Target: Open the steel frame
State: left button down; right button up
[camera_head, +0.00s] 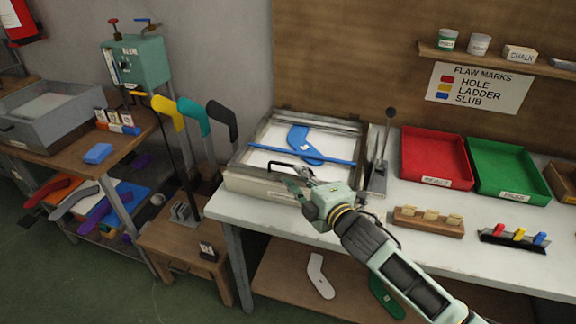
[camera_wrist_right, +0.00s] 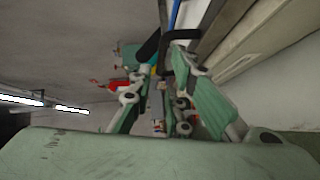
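The steel frame (camera_head: 262,186) is a shallow, light-coloured box with metal rails at the left end of the white bench. A blue foot-shaped form (camera_head: 299,140) and a long blue strip (camera_head: 330,159) lie across its white bed. A black bar handle (camera_head: 283,165) is at its front edge. My right gripper (camera_head: 294,181) is at the front edge beside this handle, its fingers apart. In the right wrist view, the fingers (camera_wrist_right: 165,60) are spread near a dark bar, and I cannot make out firm contact. My left gripper is not in view.
A lever (camera_head: 383,145) stands right of the frame. Red (camera_head: 436,184) and green (camera_head: 512,196) trays sit further right. A wooden block with pegs (camera_head: 429,222) and a rack of coloured clips (camera_head: 513,239) are near the front edge. Coloured foot forms (camera_head: 194,117) stand at left.

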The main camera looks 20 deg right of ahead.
aim_at(290, 167)
jog(key=x, duration=0.7)
grip_shut()
dwell(0.4)
